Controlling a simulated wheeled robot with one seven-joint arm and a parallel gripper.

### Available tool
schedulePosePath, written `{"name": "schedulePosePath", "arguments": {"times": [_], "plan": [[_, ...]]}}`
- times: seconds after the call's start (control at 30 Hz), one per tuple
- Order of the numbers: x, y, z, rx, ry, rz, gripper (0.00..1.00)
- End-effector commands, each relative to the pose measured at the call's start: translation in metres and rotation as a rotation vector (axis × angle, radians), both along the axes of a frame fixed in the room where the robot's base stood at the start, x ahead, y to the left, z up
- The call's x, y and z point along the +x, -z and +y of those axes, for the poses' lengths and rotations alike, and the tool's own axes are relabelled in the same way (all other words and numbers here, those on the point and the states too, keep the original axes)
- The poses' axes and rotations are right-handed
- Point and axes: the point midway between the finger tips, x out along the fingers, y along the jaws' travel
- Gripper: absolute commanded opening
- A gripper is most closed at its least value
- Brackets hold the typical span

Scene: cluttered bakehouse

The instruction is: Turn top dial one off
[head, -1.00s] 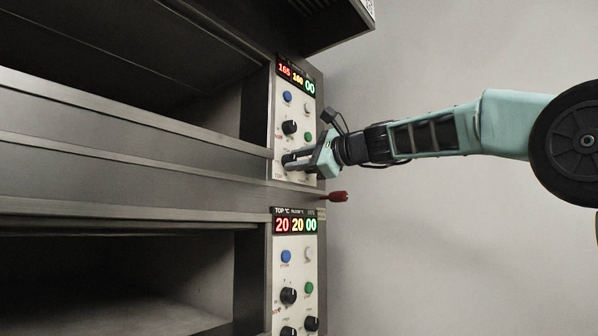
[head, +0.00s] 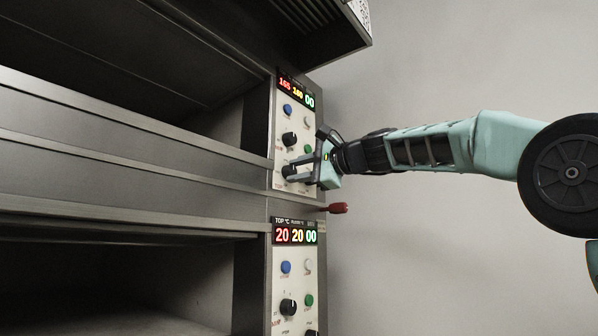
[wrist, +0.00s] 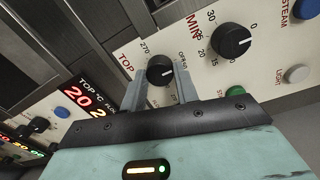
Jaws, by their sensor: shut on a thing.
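The upper oven's control panel (head: 280,183) carries a black top dial (wrist: 160,70), marked "TOP" in the wrist view. My gripper (wrist: 160,84) has one finger on each side of this dial and is shut on it. In the head view my gripper (head: 296,168) reaches in from the right at the lower part of the panel, and its fingers partly cover the dial. A white mark shows on the dial's face. The upper display (head: 296,92) reads 165, 160 and 00.
A black minute dial (wrist: 231,41) sits close beside the held dial, with a green button (wrist: 237,91) near my gripper. A red-tipped knob (head: 338,208) sticks out below my gripper. The lower oven's display (head: 296,235) reads 20, 20, 00. The grey wall at right is clear.

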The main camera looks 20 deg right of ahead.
Motion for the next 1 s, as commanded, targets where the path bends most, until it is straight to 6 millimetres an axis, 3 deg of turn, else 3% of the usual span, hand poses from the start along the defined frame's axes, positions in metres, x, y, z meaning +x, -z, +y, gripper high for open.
{"name": "schedulePosePath", "arguments": {"times": [0.1,0.13,0.2,0.63,1.0], "plan": [[0.0,0.001,0.001,-0.002,-0.002,0.002,0.07],[0.0,0.001,0.001,-0.002,-0.002,0.002,0.36],[0.0,0.001,0.001,-0.002,-0.002,0.002,0.52],[-0.009,0.002,-0.008,0.0,0.002,0.0,0.52],[-0.074,0.002,-0.056,-0.002,0.004,-0.003,0.52]]}}
